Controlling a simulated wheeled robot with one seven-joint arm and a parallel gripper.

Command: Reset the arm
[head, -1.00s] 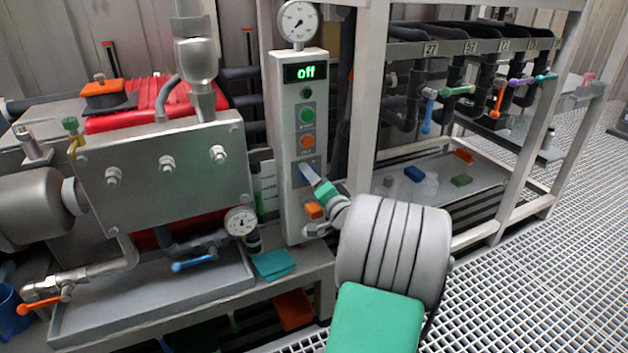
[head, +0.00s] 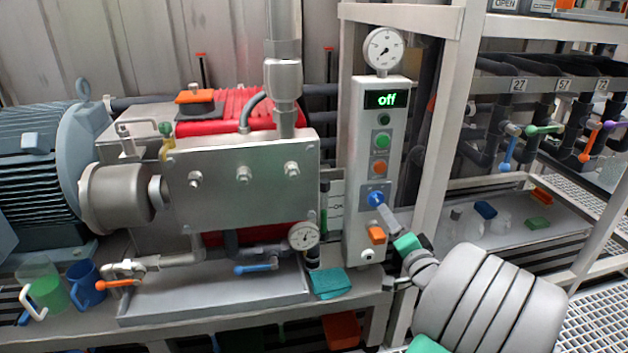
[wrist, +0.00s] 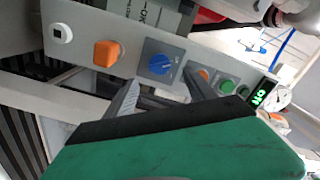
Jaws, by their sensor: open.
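My gripper (head: 388,216) is in front of the control box (head: 352,215), below its blue rotary knob (head: 376,198). In the wrist view the two grey fingers (wrist: 161,94) are open and spread, with nothing between them. The blue knob (wrist: 162,67) on its dark square plate shows beyond the gap between the fingertips. The fingers look apart from it. My green and grey arm comes in from the lower right of the head view.
The box's display (head: 386,99) reads "off", with green and orange buttons below it and a gauge (head: 384,49) on top. A steel pump block (head: 240,195) stands left. A teal cloth (head: 331,283) lies near the box's foot. A rack post (head: 436,150) rises close right.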

